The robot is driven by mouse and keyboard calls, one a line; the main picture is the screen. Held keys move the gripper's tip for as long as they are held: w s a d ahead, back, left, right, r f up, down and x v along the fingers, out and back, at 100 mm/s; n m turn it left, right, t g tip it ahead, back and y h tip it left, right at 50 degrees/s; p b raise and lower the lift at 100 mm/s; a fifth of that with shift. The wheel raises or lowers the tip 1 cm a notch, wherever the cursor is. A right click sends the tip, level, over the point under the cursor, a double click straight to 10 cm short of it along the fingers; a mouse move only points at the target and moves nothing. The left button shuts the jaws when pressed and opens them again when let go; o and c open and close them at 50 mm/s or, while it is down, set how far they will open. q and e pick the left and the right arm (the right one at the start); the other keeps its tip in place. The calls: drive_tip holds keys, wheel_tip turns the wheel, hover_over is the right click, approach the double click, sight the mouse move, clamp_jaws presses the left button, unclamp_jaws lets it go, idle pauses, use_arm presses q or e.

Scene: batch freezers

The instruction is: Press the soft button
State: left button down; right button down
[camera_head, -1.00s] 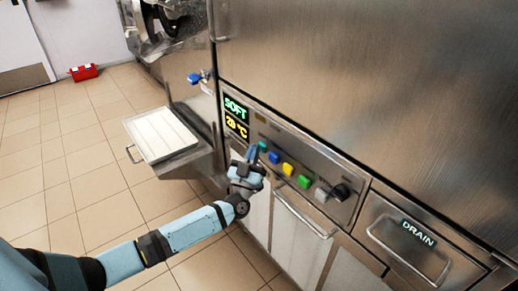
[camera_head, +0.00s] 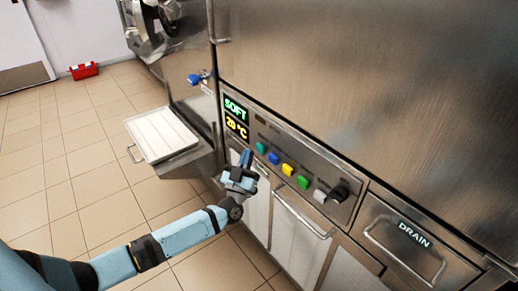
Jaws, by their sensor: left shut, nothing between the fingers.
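A row of coloured buttons runs along the steel control panel: a teal button (camera_head: 261,147), a blue button (camera_head: 274,158), a yellow button (camera_head: 288,169) and a green button (camera_head: 303,182). The green SOFT display (camera_head: 235,109) is lit at the panel's left, above an orange display reading about 20 °C (camera_head: 236,127). No label marks which button is the soft one. My left gripper (camera_head: 246,157) is shut and empty, just left of the teal button and apparently apart from it. My right gripper is out of view.
A grey button (camera_head: 320,195) and a black knob (camera_head: 339,193) are at the panel's right end. A handle (camera_head: 303,214) juts out below. A white tray (camera_head: 160,134) stands on a shelf at left. A DRAIN drawer (camera_head: 414,235) is at right.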

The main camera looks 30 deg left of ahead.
use_arm(q)
drive_tip(key=s, duration=0.1)
drive_tip(key=s+a+p, duration=0.1)
drive_tip(key=s+p, duration=0.1)
drive_tip(key=s, duration=0.1)
drive_tip(key=shift+s+a, duration=0.1)
drive_tip(key=shift+a, duration=0.3)
drive_tip(key=shift+s, duration=0.1)
idle(0.5)
